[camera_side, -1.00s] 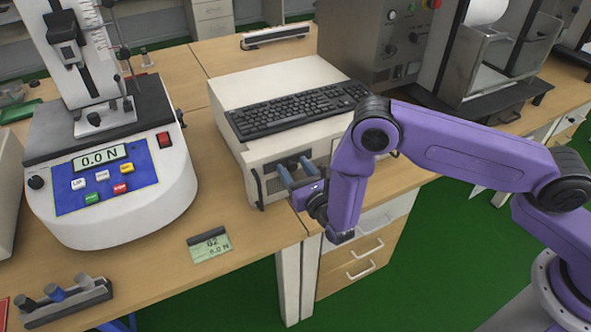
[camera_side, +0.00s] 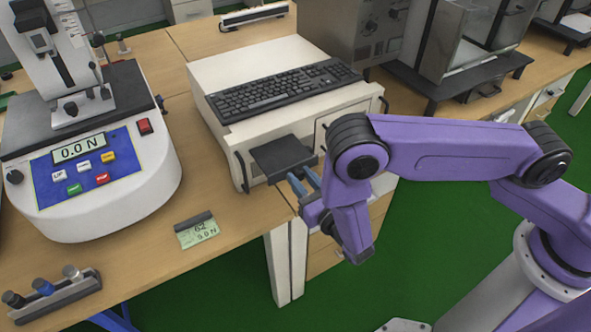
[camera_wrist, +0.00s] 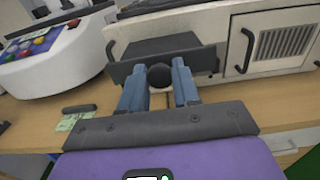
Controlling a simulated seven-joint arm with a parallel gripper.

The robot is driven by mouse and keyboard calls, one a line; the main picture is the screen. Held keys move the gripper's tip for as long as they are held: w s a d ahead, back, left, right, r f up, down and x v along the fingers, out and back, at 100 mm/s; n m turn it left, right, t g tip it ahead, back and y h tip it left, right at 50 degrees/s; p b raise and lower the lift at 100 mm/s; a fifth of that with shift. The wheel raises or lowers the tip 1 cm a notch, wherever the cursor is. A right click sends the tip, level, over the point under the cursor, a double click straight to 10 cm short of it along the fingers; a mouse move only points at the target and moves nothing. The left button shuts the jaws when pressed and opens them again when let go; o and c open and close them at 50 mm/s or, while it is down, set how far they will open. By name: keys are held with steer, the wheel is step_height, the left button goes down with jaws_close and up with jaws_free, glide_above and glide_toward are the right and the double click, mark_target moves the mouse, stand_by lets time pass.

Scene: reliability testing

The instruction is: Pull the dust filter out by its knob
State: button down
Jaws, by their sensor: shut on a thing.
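The dust filter (camera_side: 282,155) is a dark flat tray sticking well out of the front of the white computer case (camera_side: 243,140). Its dark front plate and top also show in the wrist view (camera_wrist: 205,58). The round black knob (camera_wrist: 159,75) sits on the middle of the front plate. My gripper (camera_side: 303,182) has blue fingers at the filter's front. In the wrist view my gripper (camera_wrist: 159,80) is shut on the knob, one finger on each side. The filter's back end is hidden in the case.
A keyboard (camera_side: 282,87) lies on top of the case. A force tester (camera_side: 85,180) reading 0.0 N stands to the left. A small green card display (camera_side: 197,232) and a holder with several pegs (camera_side: 50,297) lie on the wooden bench. Open space lies before the bench edge.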

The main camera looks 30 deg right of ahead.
steer(key=c, duration=0.8)
jaws_free()
steer(key=s, duration=1.7)
steer(key=shift+s, duration=0.2)
